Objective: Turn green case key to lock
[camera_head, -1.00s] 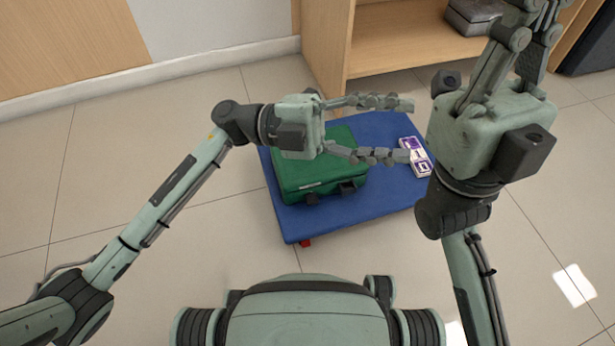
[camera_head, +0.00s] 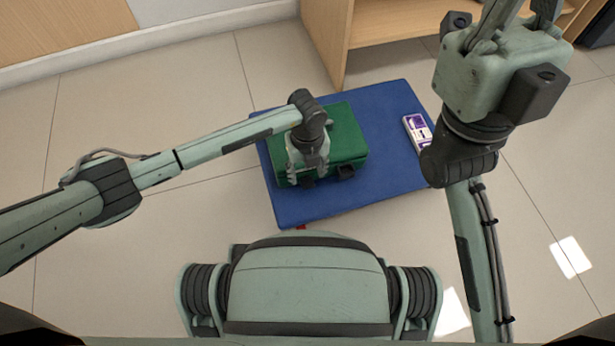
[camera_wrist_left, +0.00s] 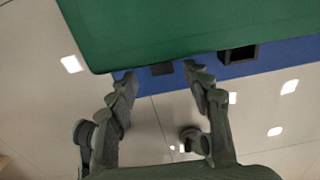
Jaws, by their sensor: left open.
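The green case (camera_head: 345,135) lies on a blue platform (camera_head: 385,110). Dark fittings, one of them at the right (camera_head: 345,172), sit on its near side. My left gripper (camera_head: 308,172) points down at the case's near left part, hiding some of it. In the left wrist view the green case (camera_wrist_left: 200,25) fills the top, and the open left fingers (camera_wrist_left: 160,75) stand apart near its lower edge, with a dark fitting (camera_wrist_left: 162,69) between their tips. I cannot make out a key. My right gripper (camera_head: 515,15) is raised at the upper right, its fingertips cut off.
A purple and white box (camera_head: 417,130) lies at the platform's right side. A wooden shelf unit (camera_head: 400,25) stands behind the platform. Tiled floor (camera_head: 180,70) is clear at the left.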

